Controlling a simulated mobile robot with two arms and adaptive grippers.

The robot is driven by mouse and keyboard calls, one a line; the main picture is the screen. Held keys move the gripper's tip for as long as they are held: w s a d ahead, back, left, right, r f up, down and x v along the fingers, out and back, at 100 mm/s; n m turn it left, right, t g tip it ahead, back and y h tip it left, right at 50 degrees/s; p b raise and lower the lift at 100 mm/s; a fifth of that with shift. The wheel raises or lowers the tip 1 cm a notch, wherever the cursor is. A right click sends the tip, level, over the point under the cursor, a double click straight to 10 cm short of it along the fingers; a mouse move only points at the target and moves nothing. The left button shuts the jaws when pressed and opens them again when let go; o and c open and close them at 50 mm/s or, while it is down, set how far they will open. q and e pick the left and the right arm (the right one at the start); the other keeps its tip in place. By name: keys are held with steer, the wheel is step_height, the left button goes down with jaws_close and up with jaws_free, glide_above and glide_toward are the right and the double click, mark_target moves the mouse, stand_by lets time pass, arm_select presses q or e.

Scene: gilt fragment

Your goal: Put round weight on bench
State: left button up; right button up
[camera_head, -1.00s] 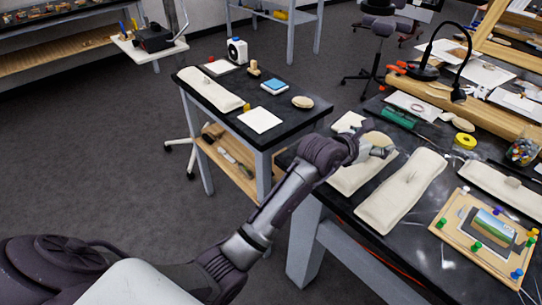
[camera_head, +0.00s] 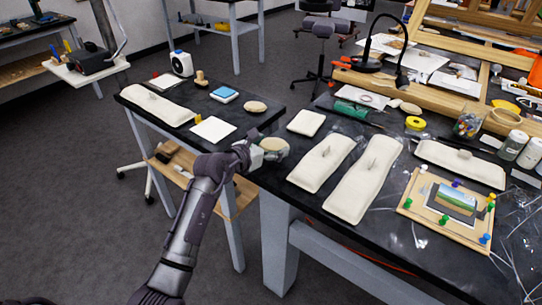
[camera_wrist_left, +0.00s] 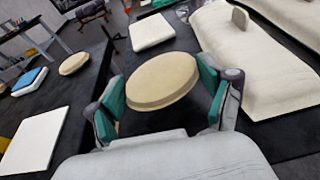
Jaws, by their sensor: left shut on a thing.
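The round weight, a pale beige disc (camera_head: 274,146), is in my left gripper (camera_head: 262,152). In the left wrist view the disc (camera_wrist_left: 162,80) sits between the two green-padded fingers (camera_wrist_left: 165,98), which press on its opposite sides. The gripper is at the left end of the black-topped bench (camera_head: 275,183). The exact gap between disc and bench top cannot be told. A similar beige disc (camera_head: 255,106) lies on the smaller dark table (camera_head: 165,128) and also shows in the left wrist view (camera_wrist_left: 74,63). My right gripper is not in view.
Long pale cushions (camera_head: 321,163) (camera_head: 363,182) lie right of the gripper, with small upright pieces on them. A white square pad (camera_head: 306,123) lies behind it. A pinned picture board (camera_head: 447,208) is farther right. The smaller table holds a white sheet (camera_head: 212,129) and a blue-topped block (camera_head: 224,95).

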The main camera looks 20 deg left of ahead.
arm_select(q)
step_height(320, 180, down, 3)
steer(key=shift+r, duration=0.1)
steer(key=shift+f, duration=0.35)
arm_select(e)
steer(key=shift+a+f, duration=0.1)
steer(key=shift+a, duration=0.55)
arm_select(q)
steer(key=shift+f, duration=0.1)
steer(key=o, duration=1)
steer(key=shift+f, duration=0.15)
steer(key=o, duration=0.3)
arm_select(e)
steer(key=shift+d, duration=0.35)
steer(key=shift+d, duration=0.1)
